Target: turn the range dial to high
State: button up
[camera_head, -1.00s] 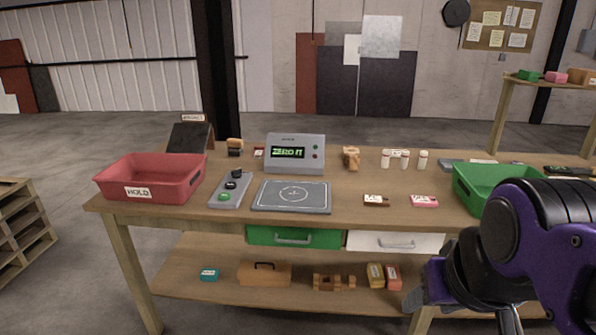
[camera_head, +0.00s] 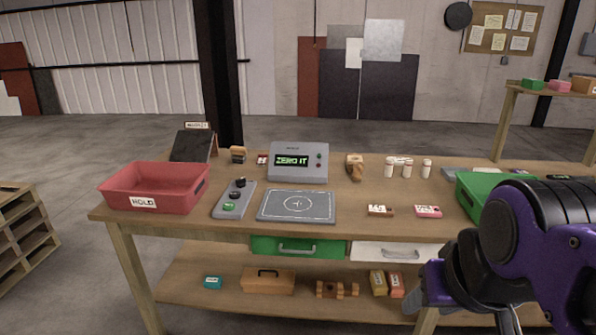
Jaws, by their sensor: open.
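A grey control strip (camera_head: 234,200) lies on the table left of centre. It carries two black knobs, the far one (camera_head: 240,182) and the middle one (camera_head: 235,194), and a green button (camera_head: 229,207) at the near end. I cannot tell which knob is the range dial, and their markings are too small to read. A grey detector box (camera_head: 298,162) behind the pad reads "ZERO IT" and has small green and red buttons at its right. My gripper (camera_head: 464,311) is partly in view at lower right, open, in front of the table and far from the strip.
A red HOLD bin (camera_head: 154,190) stands left of the strip. A flat grey pad (camera_head: 296,206) lies right of it. Small packets, white bottles (camera_head: 406,168) and a green bin (camera_head: 483,189) stand farther right. A green drawer (camera_head: 298,247) and a lower shelf are below.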

aim_at(240, 184)
jog(key=i+j+u, duration=0.15)
jog(key=i+j, duration=0.35)
jog(key=j, duration=0.2)
jog(key=i+j+u, duration=0.2)
jog(key=i+j, duration=0.3)
jog(key=j, duration=0.15)
